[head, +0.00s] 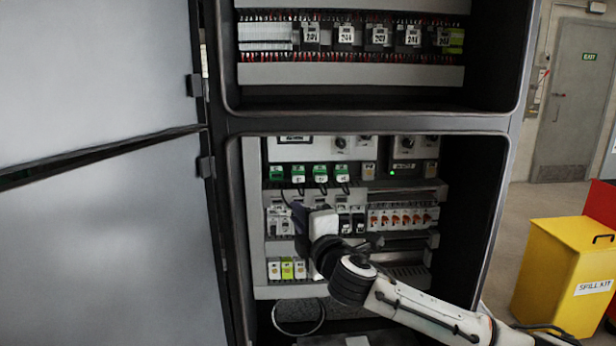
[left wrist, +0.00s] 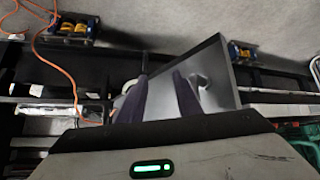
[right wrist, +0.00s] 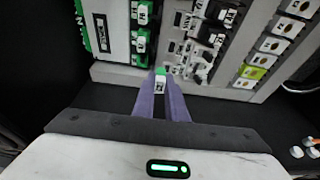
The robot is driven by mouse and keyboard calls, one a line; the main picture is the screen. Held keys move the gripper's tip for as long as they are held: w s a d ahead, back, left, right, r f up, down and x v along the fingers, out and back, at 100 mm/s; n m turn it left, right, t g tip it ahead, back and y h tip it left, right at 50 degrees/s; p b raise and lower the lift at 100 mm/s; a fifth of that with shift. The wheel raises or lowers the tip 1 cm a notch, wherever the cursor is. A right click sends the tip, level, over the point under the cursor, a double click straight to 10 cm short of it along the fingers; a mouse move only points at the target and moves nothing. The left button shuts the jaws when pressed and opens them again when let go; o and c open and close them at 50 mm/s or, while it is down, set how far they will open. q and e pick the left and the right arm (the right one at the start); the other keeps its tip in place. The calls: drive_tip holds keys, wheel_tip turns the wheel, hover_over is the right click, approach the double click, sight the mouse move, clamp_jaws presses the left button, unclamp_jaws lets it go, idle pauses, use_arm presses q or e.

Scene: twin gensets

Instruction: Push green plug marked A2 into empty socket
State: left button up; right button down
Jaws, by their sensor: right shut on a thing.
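My right gripper (right wrist: 160,84) is shut on a small green and white plug (right wrist: 160,76) in the right wrist view. Its label is too small to read surely. Other green plugs (right wrist: 140,42) sit in a row on the panel just beyond the fingertips. In the head view my right gripper (head: 299,217) is in front of the lower panel, below the row of green plugs (head: 320,171), and hides what it holds. I cannot make out the empty socket. My left gripper (left wrist: 160,95) is open and empty in the left wrist view.
The lower cabinet bay (head: 470,200) is open, its grey door (head: 110,240) swung left. Rows of breakers (head: 402,217) and white and yellow modules (head: 287,269) surround my right gripper. A yellow spill kit box (head: 560,270) stands at right.

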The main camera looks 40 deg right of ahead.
drive_tip(key=shift+w+a+r, duration=0.35)
drive_tip(key=shift+a+r, duration=0.2)
drive_tip(key=shift+r, duration=0.15)
drive_tip(key=shift+w+a+r, duration=0.35)
drive_tip(key=shift+a+r, duration=0.25)
drive_tip(key=shift+r, duration=0.15)
drive_tip(key=shift+w+a+r, duration=0.35)
drive_tip(key=shift+a+r, duration=0.2)
drive_tip(key=shift+r, duration=0.15)
drive_tip(key=shift+d, duration=0.1)
drive_tip(key=w+d, duration=0.3)
drive_tip(key=w, duration=0.2)
drive_tip(key=shift+w+d, duration=0.15)
drive_tip(key=shift+w, duration=0.1)
drive_tip(key=shift+w+d, duration=0.4)
drive_tip(key=shift+w, duration=0.25)
drive_tip(key=shift+w+d, duration=0.4)
drive_tip(key=shift+w, duration=0.2)
idle(1.8)
drive_tip(key=c, duration=1.7)
unclamp_jaws()
